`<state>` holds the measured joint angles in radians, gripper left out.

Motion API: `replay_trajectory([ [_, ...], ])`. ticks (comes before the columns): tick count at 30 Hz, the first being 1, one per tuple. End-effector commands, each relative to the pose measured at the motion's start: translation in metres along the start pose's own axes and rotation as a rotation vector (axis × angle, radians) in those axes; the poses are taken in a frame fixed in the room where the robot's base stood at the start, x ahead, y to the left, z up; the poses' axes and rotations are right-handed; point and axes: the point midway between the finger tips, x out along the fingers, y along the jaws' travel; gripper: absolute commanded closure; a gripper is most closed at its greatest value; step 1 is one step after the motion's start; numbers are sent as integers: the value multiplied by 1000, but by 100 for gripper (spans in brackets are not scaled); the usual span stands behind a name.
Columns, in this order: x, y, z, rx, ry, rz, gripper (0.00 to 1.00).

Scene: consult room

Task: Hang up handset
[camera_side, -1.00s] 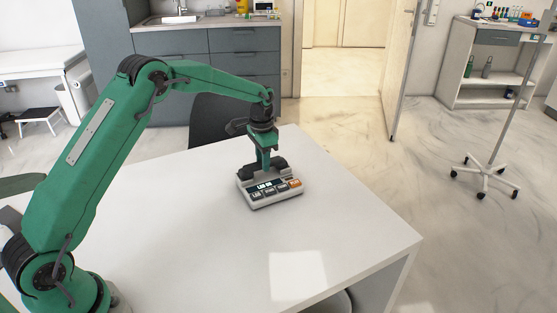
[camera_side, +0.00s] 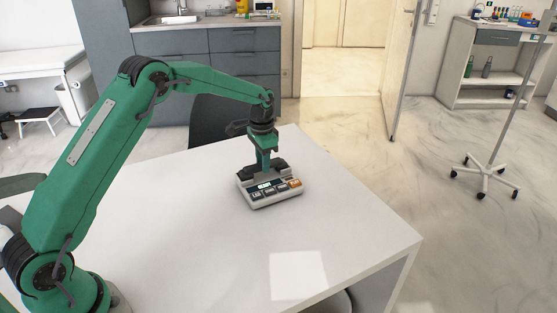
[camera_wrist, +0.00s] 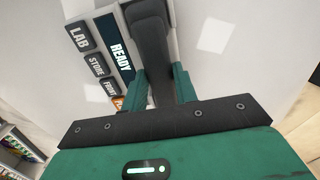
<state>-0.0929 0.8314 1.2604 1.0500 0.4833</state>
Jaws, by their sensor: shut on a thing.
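The phone base (camera_side: 276,201) is a light box on the table with a small display and a row of dark keys plus an orange one. The wrist view shows its display (camera_wrist: 119,50) reading READY, beside keys marked LAB and STORE. The black handset (camera_side: 279,163) lies along the back of the base and appears seated in its cradle; it also shows in the wrist view (camera_wrist: 151,40). My gripper (camera_side: 264,166) points down over the handset's middle, its green fingers shut on the grip (camera_wrist: 160,82). The fingers hide part of the handset.
The white table (camera_side: 200,245) is clear around the phone. Its right edge and near corner lie to the right of the phone. A dark chair (camera_side: 208,118) stands behind the table's far edge. A wheeled pole stand (camera_side: 487,168) is on the floor farther right.

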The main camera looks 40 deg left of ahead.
Motion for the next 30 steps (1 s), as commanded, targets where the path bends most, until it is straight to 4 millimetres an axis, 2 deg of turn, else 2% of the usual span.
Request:
replay_trajectory([
  [6, 0, 0, 0, 0, 1, 0, 100],
  [7, 0, 0, 0, 0, 1, 0, 70],
  [10, 0, 0, 0, 0, 1, 0, 50],
  [11, 0, 0, 0, 0, 1, 0, 46],
  [17, 0, 0, 0, 0, 0, 0, 46],
  [18, 0, 0, 0, 0, 0, 0, 38],
  [19, 0, 0, 0, 0, 0, 0, 35],
  [30, -1, 0, 0, 0, 0, 0, 35],
])
